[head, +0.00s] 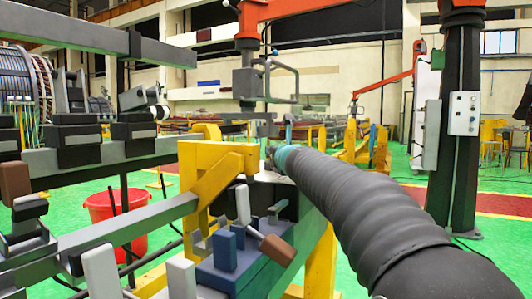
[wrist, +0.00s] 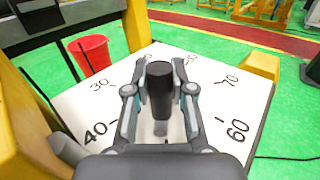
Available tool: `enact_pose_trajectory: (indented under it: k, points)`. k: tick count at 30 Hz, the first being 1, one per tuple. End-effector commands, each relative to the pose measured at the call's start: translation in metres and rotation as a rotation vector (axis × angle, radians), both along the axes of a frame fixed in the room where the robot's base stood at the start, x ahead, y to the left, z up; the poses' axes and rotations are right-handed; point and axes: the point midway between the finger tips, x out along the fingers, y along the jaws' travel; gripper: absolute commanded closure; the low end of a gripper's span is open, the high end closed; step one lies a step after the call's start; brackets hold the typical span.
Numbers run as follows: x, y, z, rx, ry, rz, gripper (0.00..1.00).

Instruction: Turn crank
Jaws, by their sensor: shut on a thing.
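The crank's dark upright cylindrical grip (wrist: 159,78) is in the middle of the wrist view, above a white dial plate (wrist: 205,140). The plate has the numbers 30, 40, 60 and 70 around it. My gripper (wrist: 160,92) is shut on the crank grip, one finger on each side. A paler shaft shows below the grip; the rest of the crank is hidden by the gripper. In the head view my arm reaches in from the lower right to the yellow frame, and it hides the crank and most of the gripper.
A yellow frame (head: 212,160) stands beside the crank. Grey bars and clamps with brown-tipped levers (head: 276,249) lie to the left. A red bucket (head: 112,212) stands on the green floor. A dark post (head: 460,125) with a control box rises at right.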

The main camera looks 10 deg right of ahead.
Motion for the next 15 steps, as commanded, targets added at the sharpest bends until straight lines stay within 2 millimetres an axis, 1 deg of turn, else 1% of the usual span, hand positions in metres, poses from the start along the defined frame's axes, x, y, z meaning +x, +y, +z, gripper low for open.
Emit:
enact_pose_trajectory:
  k: [11, 12, 14, 15]
  points:
    - [0.0000, -0.0029, 0.0002, 0.000, 0.000, -0.008, 1.00]
    - [0.0000, -0.0030, 0.0003, 0.000, 0.000, -0.008, 0.67]
    - [0.0000, -0.0030, 0.0003, 0.000, 0.000, -0.008, 0.52]
    - [0.0000, -0.0029, 0.0003, 0.000, 0.000, -0.008, 0.51]
